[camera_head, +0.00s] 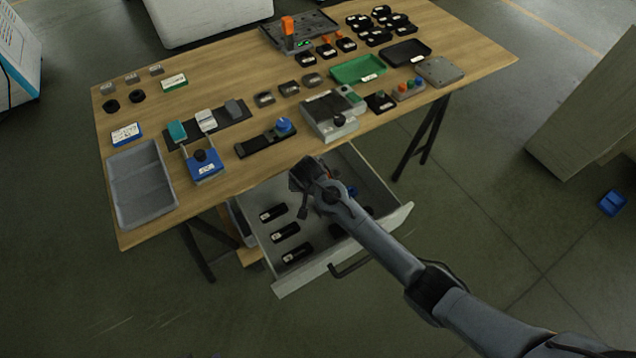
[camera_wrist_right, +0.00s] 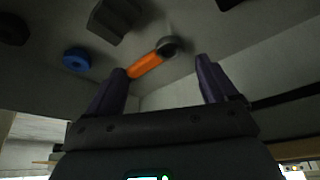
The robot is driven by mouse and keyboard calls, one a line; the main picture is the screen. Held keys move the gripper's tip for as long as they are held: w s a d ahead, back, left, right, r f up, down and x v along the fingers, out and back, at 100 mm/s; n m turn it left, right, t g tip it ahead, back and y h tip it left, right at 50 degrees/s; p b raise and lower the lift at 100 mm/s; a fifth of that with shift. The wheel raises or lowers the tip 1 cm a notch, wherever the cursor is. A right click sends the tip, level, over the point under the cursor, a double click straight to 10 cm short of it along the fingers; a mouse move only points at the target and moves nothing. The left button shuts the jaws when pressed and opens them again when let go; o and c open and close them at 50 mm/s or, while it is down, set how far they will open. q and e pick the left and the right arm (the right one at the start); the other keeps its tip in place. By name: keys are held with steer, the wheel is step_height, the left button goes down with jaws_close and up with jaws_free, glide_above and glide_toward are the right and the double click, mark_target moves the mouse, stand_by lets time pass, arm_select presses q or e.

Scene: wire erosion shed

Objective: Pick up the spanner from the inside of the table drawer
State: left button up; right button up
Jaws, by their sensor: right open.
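The table drawer (camera_head: 285,287) is pulled open under the workbench. In the right wrist view an orange tool with a rounded grey end, which looks like the spanner (camera_wrist_right: 148,65), lies on the drawer floor. My right gripper (camera_wrist_right: 162,70) is open and empty, with the tool showing between its two fingertips and apart from the right one. In the head view my right gripper (camera_head: 303,182) is over the back of the drawer, and my arm hides much of what lies under it. My left gripper is not in view.
Several black items (camera_head: 285,232) lie in the drawer's left part. A blue ring (camera_wrist_right: 77,60) and a dark block (camera_wrist_right: 113,20) lie near the spanner. The drawer walls and the tabletop edge (camera_head: 240,183) bound the space. The tabletop holds many trays and devices.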

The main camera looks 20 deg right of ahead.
steer(key=shift+w+f, duration=0.2)
steer(key=shift+f, duration=0.35)
steer(key=b+x, duration=0.3)
steer(key=shift+w+d+f, duration=0.1)
steer(key=shift+w+f, duration=0.1)
steer(key=shift+f, duration=0.15)
steer(key=shift+w+d+f, duration=0.1)
steer(key=shift+w+f, duration=0.2)
steer(key=shift+f, duration=0.3)
steer(key=c, duration=1.5)
